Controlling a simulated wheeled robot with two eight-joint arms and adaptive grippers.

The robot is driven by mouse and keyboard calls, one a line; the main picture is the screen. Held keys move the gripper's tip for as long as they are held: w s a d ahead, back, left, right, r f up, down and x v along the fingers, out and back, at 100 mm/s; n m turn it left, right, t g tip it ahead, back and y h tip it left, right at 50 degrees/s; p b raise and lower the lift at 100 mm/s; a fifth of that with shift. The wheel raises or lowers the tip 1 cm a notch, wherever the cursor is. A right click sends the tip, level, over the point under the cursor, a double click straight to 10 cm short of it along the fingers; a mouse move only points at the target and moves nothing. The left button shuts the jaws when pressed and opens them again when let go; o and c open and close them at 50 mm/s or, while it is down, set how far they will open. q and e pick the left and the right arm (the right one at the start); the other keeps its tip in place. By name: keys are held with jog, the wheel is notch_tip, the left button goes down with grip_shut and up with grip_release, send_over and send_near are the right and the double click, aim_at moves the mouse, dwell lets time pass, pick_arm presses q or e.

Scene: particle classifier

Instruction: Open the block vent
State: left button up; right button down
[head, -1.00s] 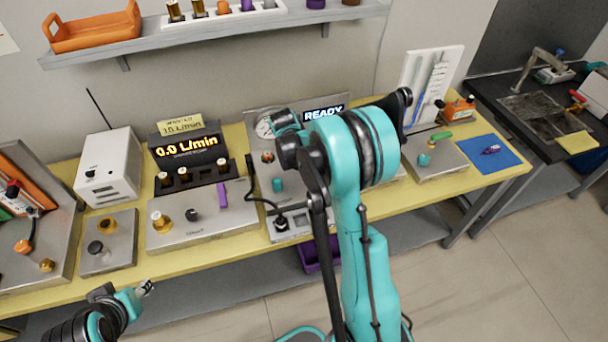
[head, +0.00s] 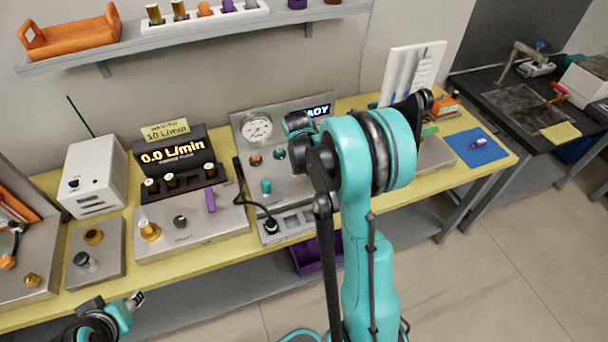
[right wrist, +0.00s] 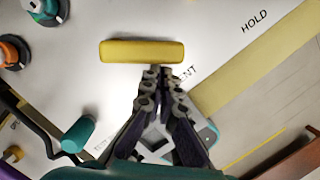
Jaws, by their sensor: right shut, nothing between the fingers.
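In the right wrist view a yellow bar-shaped handle (right wrist: 142,51) lies crosswise on a pale panel, with printed letters ending in "ENT" and the word "HOLD" nearby. I cannot tell whether the handle is turned. My right gripper (right wrist: 161,72) is shut and empty, its tips just below the handle's right half in the picture; whether they touch it is unclear. In the head view my right arm hides this gripper and the handle. My left gripper (head: 136,299) is low at the left, in front of the bench and away from the panel; its jaws are too small to judge.
The panel with a round gauge (head: 257,128) stands mid-bench, partly behind my right arm. A teal knob (right wrist: 76,134) and an orange-ringed knob (right wrist: 13,51) are left of my right gripper. A flow display (head: 172,155) reads 0.0 L/min. A shelf (head: 190,38) hangs above.

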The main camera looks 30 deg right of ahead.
jog(key=shift+w+d, duration=0.15)
jog(key=shift+d, duration=0.4)
jog(key=shift+w+d, duration=0.15)
jog(key=shift+d, duration=0.4)
jog(key=shift+w+d, duration=0.65)
jog(key=shift+d, duration=0.25)
jog(key=shift+w, duration=0.1)
